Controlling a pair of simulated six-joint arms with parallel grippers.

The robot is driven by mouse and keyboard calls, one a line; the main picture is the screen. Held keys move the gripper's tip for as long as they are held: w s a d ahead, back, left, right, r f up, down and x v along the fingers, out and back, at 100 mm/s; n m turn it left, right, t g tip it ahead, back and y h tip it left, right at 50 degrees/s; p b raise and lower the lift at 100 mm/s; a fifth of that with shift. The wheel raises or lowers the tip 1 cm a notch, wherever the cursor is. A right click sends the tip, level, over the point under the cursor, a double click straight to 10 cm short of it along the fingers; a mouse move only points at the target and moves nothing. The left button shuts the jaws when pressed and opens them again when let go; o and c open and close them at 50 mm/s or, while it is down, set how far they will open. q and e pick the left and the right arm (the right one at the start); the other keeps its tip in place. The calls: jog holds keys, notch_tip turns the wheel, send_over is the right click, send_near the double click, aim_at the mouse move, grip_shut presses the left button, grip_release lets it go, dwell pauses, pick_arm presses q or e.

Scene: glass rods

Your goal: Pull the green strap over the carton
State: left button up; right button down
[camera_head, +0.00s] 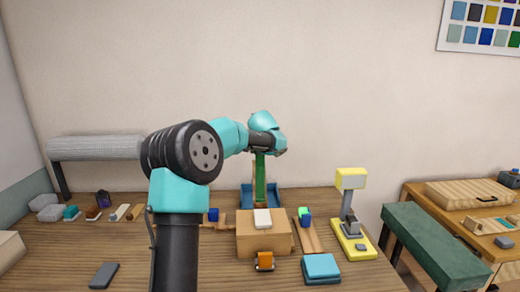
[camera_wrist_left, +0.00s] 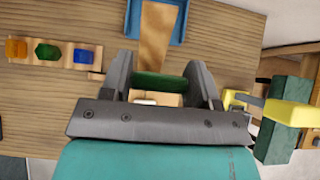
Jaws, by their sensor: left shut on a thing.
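The brown carton (camera_head: 276,243) stands upright on the table in the head view, with a white block (camera_head: 262,218) on top. My left gripper (camera_head: 262,152) is raised above and behind the carton, fingers down, shut on the green strap (camera_head: 260,178). The strap hangs straight down from the fingers behind the carton; its lower end is hard to make out. In the left wrist view the green strap (camera_wrist_left: 160,87) spans the space between the two fingertips. The carton is mostly hidden there behind the gripper. My right gripper is in neither view.
A blue tray (camera_head: 246,194) lies behind the carton. An orange block (camera_head: 264,261) and a blue pad (camera_head: 321,266) are in front. A yellow stand (camera_head: 350,180) rises to the right. Orange, green and blue pieces (camera_wrist_left: 47,52) sit on a strip at left. The front-left table is mostly clear.

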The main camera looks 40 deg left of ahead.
pick_arm(q)
jog(key=o, duration=1.3)
jog(key=shift+r, duration=0.1)
jog(key=v, duration=1.7)
jog(key=shift+s+d, duration=0.15)
